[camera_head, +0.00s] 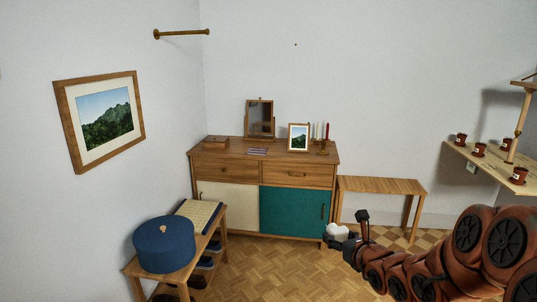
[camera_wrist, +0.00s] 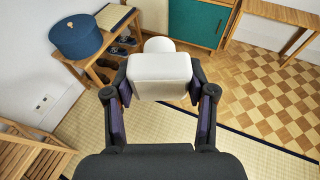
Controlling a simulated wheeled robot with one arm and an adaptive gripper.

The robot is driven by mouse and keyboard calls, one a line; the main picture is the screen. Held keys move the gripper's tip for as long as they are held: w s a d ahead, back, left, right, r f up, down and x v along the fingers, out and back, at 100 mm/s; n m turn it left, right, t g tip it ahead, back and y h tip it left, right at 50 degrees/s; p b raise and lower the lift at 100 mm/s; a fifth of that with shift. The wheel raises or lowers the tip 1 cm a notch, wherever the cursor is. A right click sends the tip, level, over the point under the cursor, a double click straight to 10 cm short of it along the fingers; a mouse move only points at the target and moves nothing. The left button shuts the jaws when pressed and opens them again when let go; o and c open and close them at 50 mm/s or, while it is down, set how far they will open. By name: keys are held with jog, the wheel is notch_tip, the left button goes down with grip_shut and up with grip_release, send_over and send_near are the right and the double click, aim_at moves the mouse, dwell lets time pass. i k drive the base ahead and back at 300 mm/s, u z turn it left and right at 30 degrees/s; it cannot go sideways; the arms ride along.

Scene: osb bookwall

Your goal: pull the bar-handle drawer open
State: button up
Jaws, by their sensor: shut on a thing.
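A wooden cabinet (camera_head: 263,153) stands against the far wall with two closed drawers side by side. The right drawer (camera_head: 318,175) carries a small dark handle that looks like a bar. The left drawer (camera_head: 243,170) has a small handle whose shape I cannot tell. My gripper (camera_head: 347,238) is in front of the cabinet, to the right and well apart from the drawers. It is shut on a white object (camera_wrist: 160,68), a blocky piece with a rounded part behind it, which also shows in the head view (camera_head: 337,231). The drawer fronts are not visible in the wrist view.
Below the drawers are a cream door (camera_head: 228,193) and a teal door (camera_head: 287,211). A picture frame (camera_head: 299,137), a mirror (camera_head: 260,118) and candles stand on top. A bench holding a blue round box (camera_head: 164,246) is at left; a low bench (camera_head: 383,186) is at right. Parquet floor lies between.

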aim_at(299, 173)
jog(key=z, duration=0.15)
jog(key=i, duration=2.45)
jog(key=u, duration=0.65)
jog(key=i, duration=1.5)
jog(key=u, duration=0.45)
jog(key=i, duration=0.35)
jog(key=u, duration=0.15)
